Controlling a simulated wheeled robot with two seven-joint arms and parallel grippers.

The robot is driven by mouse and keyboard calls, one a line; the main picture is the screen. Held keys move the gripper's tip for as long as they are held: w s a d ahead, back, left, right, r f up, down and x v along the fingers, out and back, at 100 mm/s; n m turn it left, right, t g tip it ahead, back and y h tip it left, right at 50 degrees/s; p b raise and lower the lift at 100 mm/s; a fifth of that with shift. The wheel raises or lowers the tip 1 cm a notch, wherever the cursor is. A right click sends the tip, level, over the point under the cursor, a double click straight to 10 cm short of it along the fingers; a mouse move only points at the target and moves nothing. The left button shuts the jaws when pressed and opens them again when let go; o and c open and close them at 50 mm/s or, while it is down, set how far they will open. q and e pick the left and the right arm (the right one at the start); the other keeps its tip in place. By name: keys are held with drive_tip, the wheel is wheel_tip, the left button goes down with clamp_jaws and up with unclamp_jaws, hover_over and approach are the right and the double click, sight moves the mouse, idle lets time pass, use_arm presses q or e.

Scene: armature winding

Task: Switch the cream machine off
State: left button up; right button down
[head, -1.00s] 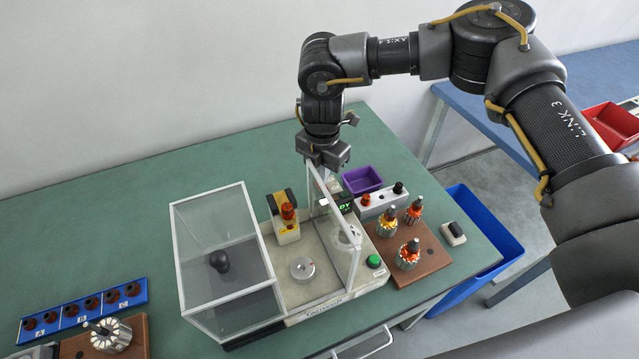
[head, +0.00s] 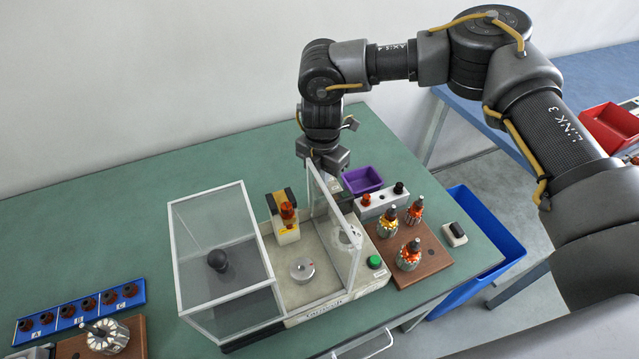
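The cream machine (head: 300,255) stands on the green bench, with a clear guard box at its left and an upright clear panel at its right. A round grey dial (head: 302,270) sits on its deck, and a green button (head: 375,262) is at its front right corner. My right gripper (head: 322,164) is above the machine's back edge, pointing down, at the top of the panel. Its fingertips are partly hidden, so its opening is unclear. My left gripper is out of view.
A brown board (head: 428,262) holds several wound armatures. A blue rack (head: 75,312) is at the front left. Open bench lies left of the guard box.

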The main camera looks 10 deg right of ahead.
drive_tip(key=shift+w, duration=0.1)
wheel_tip(320, 180, up, 7)
drive_tip(key=p, duration=0.5)
drive_tip(key=shift+r, duration=0.1)
idle(0.6)
